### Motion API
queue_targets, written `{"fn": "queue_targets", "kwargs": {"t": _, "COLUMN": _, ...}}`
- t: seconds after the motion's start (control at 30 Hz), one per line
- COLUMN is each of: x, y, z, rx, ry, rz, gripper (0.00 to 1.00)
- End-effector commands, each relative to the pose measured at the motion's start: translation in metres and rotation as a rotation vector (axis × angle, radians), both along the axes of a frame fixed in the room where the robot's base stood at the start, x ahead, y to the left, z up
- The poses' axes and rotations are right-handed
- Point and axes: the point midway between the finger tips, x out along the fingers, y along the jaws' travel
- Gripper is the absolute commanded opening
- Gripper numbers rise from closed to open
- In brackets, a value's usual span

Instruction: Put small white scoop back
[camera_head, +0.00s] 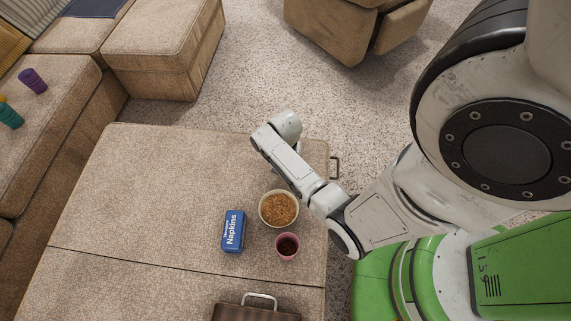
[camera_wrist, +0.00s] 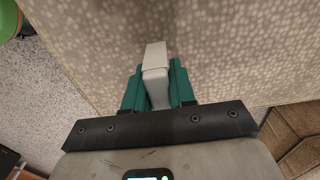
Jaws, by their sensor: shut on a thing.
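In the wrist view, my gripper (camera_wrist: 157,74) has its teal fingers shut on a small white piece, the white scoop (camera_wrist: 156,58). Only its pale, blocky end and the part between the fingers show, above beige patterned upholstery. In the head view, the end of my arm is over the beige ottoman (camera_head: 150,190), near its far right corner. The gripper and scoop are mostly hidden there behind my arm. A cream bowl (camera_head: 262,215) of orange-brown food stands on the ottoman, close to my arm.
A pink cup (camera_head: 288,256) with dark contents and a blue napkins box (camera_head: 233,231) stand by the bowl. A brown case (camera_head: 255,313) lies at the front edge. The ottoman's left side is clear. A sofa (camera_head: 50,120) stands at the left.

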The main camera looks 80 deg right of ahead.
Motion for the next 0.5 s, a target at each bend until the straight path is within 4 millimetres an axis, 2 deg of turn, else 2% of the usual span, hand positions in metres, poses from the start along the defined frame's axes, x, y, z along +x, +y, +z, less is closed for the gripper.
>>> {"fn": "queue_targets", "kwargs": {"t": 0.43, "x": 0.0, "y": 0.0001, "z": -0.0079, "rx": 0.0, "ry": 0.0, "rz": 0.001, "gripper": 0.0}}
{"fn": "queue_targets", "kwargs": {"t": 0.47, "x": 0.0001, "y": 0.0, "z": -0.0068, "rx": 0.0, "ry": -0.001, "rz": 0.0, "gripper": 0.28}}
{"fn": "queue_targets", "kwargs": {"t": 0.5, "x": 0.0, "y": 0.0, "z": -0.0066, "rx": 0.0, "ry": -0.001, "rz": 0.0, "gripper": 0.32}}
